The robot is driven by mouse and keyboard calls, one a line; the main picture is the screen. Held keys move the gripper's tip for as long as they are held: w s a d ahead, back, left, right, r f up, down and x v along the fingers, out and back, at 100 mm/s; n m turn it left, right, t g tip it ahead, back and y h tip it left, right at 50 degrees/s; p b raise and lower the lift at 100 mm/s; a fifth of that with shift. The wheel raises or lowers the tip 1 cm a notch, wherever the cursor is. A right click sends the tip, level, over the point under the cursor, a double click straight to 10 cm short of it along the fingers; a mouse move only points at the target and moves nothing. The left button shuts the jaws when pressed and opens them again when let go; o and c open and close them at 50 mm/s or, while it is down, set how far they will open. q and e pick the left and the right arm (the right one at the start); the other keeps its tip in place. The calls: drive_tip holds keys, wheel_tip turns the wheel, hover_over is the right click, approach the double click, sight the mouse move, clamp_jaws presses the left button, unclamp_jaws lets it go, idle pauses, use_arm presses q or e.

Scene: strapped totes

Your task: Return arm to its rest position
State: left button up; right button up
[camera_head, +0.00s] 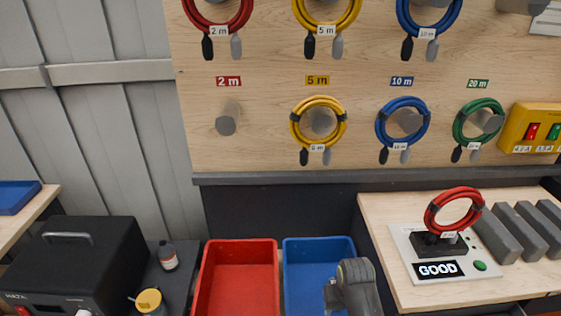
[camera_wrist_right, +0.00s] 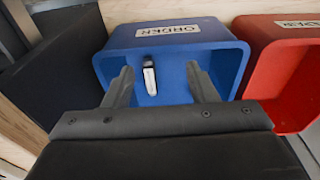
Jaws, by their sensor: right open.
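My right gripper (camera_head: 352,284) is at the bottom of the head view, over the right part of the blue tote (camera_head: 303,243). The right wrist view shows its two fingers apart with nothing gripped (camera_wrist_right: 163,85). The blue tote (camera_wrist_right: 222,35) lies beyond the fingers in that view, with an "ORDER" label. A small dark and white item (camera_wrist_right: 150,77) shows inside it, between the fingers in the picture; I cannot tell what it is. My left gripper is in neither view.
A red tote (camera_head: 238,248) stands left of the blue one. A tester reading "GOOD" (camera_head: 437,269) holds a red cable coil (camera_head: 433,217) on the right bench. Coiled cables hang on the pegboard (camera_head: 265,120). A black case (camera_head: 75,260) stands at left.

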drive_tip(key=s+d+f+b, duration=0.2)
drive_tip(key=s+f, duration=0.3)
drive_tip(key=f, duration=0.4)
drive_tip(key=s+d+f+b, duration=0.1)
drive_tip(key=s+d+f, duration=0.3)
drive_tip(key=f, duration=0.6)
drive_tip(key=s+d+f+b, duration=0.1)
drive_tip(key=s+f+b, duration=0.1)
drive_tip(key=s+f, duration=0.55)
drive_tip(key=s+d+f+b, duration=0.1)
drive_tip(key=s+d+f, duration=0.1)
drive_tip(key=s+f, duration=0.3)
drive_tip(key=s+d+f+b, duration=0.1)
drive_tip(key=s+d+f, duration=0.2)
drive_tip(key=s, duration=0.8)
drive_tip(key=s+d+f+m+h+b, duration=0.1)
drive_tip(key=s+d+f+b, duration=0.1)
drive_tip(key=s+f, duration=0.6)
drive_tip(key=shift+s+d, duration=0.35)
drive_tip(key=shift+s, duration=0.15)
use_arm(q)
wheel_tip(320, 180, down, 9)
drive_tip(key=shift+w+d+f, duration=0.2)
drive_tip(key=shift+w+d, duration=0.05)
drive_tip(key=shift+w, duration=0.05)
use_arm(e)
drive_tip(key=shift+s, duration=0.2)
drive_tip(key=shift+c, duration=0.3)
